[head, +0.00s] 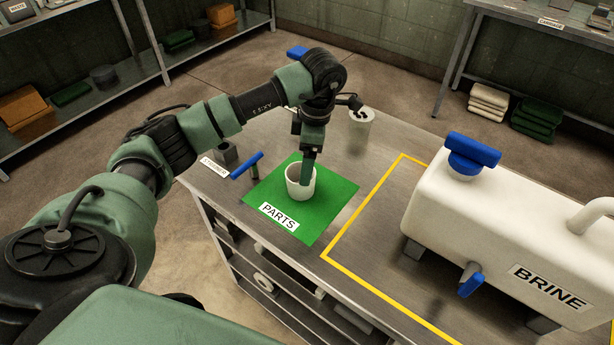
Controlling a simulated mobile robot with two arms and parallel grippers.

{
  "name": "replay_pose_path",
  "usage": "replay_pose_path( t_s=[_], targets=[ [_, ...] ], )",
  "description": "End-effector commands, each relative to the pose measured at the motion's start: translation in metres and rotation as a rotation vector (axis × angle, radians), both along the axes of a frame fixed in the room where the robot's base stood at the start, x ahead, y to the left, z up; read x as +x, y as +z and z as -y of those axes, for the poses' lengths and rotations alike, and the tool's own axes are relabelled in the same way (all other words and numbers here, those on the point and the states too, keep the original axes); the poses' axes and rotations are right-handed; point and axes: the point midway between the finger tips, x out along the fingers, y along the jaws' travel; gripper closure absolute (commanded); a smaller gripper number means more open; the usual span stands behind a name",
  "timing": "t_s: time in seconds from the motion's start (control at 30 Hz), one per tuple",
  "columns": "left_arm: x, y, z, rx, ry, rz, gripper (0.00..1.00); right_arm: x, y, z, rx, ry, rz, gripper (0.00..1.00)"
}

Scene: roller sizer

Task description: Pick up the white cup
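The white cup (293,189) stands upright on a green mat (334,198) labelled PARTS, on a metal table. My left gripper (306,180) points straight down at the cup, with a green finger reaching into its mouth near the right side of the rim. The fingers line up from this angle, so I cannot tell whether they are apart or closed on the cup wall. Part of the cup's rim and inside is hidden behind the finger. My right gripper is not in view.
A pale cylinder (358,133) stands behind the mat. A blue-handled part (247,166) and a small grey block (225,152) stand to the left. A large white BRINE tank (500,235) fills the right, inside a yellow outline. The table's front edge is close to the mat.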

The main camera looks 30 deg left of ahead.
Motion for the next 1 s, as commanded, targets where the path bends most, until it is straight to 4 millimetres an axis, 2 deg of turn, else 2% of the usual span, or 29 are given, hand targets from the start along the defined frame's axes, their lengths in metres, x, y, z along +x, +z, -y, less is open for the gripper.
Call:
replay_pose_path(
  t_s=[0.3, 0.5, 0.77, 0.8, 1.0],
  targets=[
    [-0.008, -0.037, -0.006, -0.001, 0.002, -0.005, 0.16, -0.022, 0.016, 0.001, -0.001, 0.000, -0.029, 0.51],
    [-0.009, -0.064, -0.009, 0.000, 0.000, -0.002, 0.16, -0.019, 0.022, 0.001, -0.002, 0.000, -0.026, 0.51],
    [-0.009, -0.069, -0.009, 0.000, -0.001, 0.001, 0.16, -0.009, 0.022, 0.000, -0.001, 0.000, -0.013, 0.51],
    [-0.009, -0.069, -0.009, 0.000, -0.001, 0.001, 0.18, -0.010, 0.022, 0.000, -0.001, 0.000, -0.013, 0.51],
    [-0.009, -0.068, -0.010, 0.000, -0.001, 0.001, 0.74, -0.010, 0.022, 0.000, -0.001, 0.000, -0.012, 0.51]
  ],
)
